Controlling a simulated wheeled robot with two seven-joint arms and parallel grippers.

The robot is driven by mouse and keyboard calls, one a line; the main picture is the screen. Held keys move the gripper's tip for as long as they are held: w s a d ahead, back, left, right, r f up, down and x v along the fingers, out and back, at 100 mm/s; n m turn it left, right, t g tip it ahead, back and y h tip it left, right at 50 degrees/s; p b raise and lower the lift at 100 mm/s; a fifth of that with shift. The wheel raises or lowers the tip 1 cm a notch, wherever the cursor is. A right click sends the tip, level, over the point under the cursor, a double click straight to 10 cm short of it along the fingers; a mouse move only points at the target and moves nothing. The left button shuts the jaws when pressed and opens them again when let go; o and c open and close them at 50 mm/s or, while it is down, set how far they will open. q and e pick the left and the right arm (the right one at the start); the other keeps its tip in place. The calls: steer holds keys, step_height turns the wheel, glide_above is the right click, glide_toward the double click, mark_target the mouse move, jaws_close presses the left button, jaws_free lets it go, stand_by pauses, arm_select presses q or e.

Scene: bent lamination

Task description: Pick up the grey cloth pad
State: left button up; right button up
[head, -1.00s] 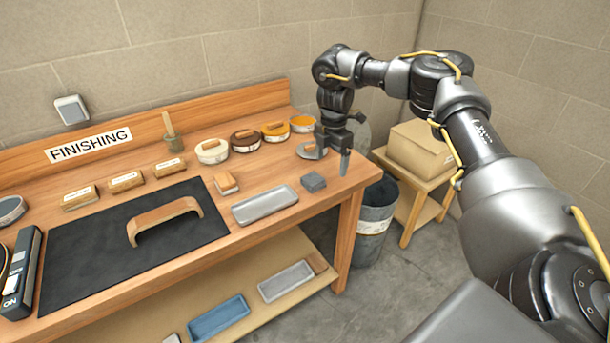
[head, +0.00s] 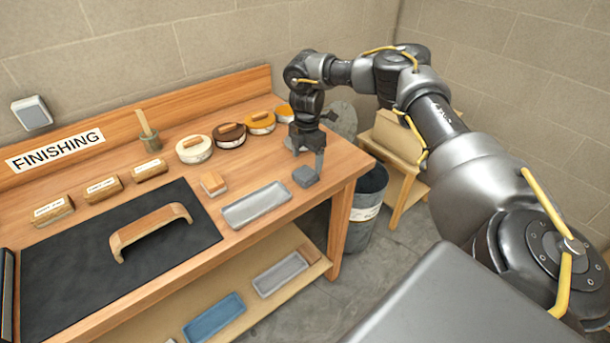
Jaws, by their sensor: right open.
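The grey cloth pad (head: 305,177) is a small dark grey block lying on the wooden bench, near its right front corner, just right of a grey tray. My right gripper (head: 307,162) points down over the bench at the pad's far side. Its fingers are apart with nothing seen between them, and one fingertip overlaps the pad's back edge in the picture. I cannot tell whether it touches the pad. My left gripper is out of view.
The grey tray (head: 256,206) lies beside the pad. A sanding block (head: 213,184) and several round tins stand behind it. A bent wooden handle (head: 150,228) lies on a black mat (head: 60,280). A bin (head: 366,215) stands right of the bench (head: 330,188).

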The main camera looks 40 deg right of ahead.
mark_target(306, 173)
steer(key=shift+s, duration=0.15)
steer(key=f+p, duration=0.1)
steer(key=f, duration=0.1)
steer(key=f+p, duration=0.1)
steer(key=f, duration=0.1)
steer(key=shift+w+a+f, duration=0.15)
steer(key=shift+w+f, duration=0.05)
steer(key=shift+f, duration=0.4)
steer(key=shift+s, duration=0.1)
steer(key=shift+c, duration=0.4)
steer(key=c, duration=1)
